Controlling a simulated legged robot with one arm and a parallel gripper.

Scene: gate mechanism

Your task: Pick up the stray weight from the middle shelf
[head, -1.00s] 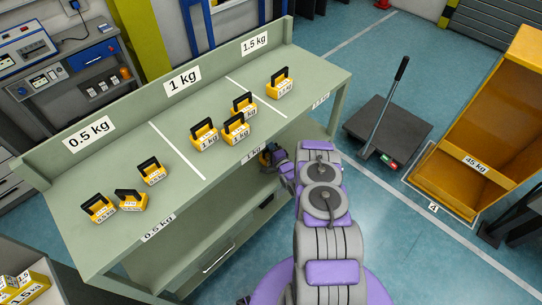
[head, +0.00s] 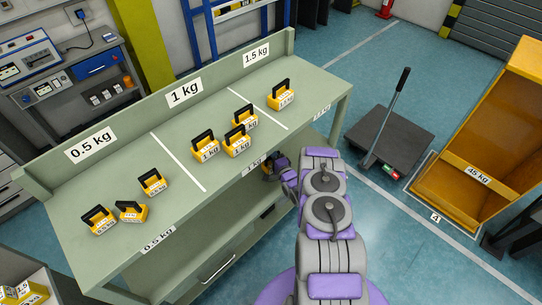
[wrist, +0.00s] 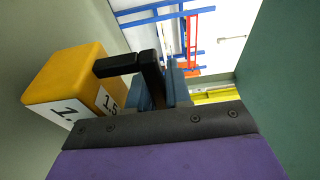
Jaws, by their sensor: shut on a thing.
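The stray weight (wrist: 68,85) is a yellow block with a black handle and a label reading 1.5, at the left of the wrist view. My gripper (wrist: 168,88) is shut on the black handle (wrist: 130,66). In the head view my gripper (head: 271,171) is partly hidden under the front edge of the tabletop, in the space over the middle shelf (head: 193,238). The weight is hardly visible there. I cannot tell whether it touches the shelf.
The green bench top (head: 190,228) lies over my gripper and holds several yellow weights in marked zones for 0.5, 1 and 1.5 kg. A dark platform cart (head: 400,130) and a yellow bin (head: 480,150) stand at the right. Blue floor lies between.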

